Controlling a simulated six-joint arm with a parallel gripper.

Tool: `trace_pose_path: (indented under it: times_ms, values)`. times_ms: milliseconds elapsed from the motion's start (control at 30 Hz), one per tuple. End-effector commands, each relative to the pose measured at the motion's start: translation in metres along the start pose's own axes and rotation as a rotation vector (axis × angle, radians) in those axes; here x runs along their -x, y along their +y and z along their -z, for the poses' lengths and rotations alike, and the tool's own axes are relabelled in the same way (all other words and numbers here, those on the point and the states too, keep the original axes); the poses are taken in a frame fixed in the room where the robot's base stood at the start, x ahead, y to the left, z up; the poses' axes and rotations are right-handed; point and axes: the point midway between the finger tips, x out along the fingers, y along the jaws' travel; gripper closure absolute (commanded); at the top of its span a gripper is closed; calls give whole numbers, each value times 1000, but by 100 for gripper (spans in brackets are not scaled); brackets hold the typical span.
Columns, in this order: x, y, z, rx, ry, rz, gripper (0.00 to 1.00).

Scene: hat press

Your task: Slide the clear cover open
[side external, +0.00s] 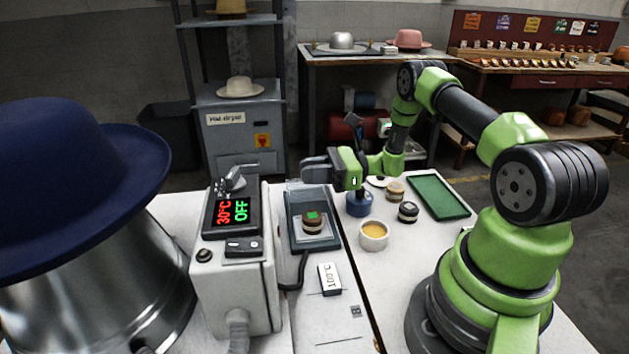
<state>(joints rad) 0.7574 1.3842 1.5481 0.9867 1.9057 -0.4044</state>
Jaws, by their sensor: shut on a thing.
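The clear cover (306,186) belongs to a shallow dark blue-grey case on the white bench. Its see-through edge shows at the case's far end. A round brown piece with a green top (313,222) sits in the near part of the case. My gripper (308,172) reaches in from the right at the far end of the case. It is shut on the cover's far edge, and its fingers hide the exact contact.
A control box (231,240) reading 30°C and OFF stands left of the case. To the right are a blue pot (359,204), a cup of yellow stuff (373,236), small round tins (408,211) and a green tray (438,197). A large blue hat (75,185) fills the left.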

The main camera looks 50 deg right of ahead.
Motion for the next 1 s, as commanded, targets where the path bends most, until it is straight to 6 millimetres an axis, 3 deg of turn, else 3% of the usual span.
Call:
trace_pose_path:
  times_ms: [100, 300, 667, 700, 800, 1000]
  values:
    - [0, -18, 2, 5, 4, -1, 100]
    - [0, -35, 2, 0, 5, -2, 100]
    - [0, -37, 1, -1, 6, -2, 100]
    - [0, -37, 1, -1, 6, -3, 76]
    - [0, -37, 1, -1, 5, -2, 57]
    - [0, -38, 0, -1, 4, -2, 57]
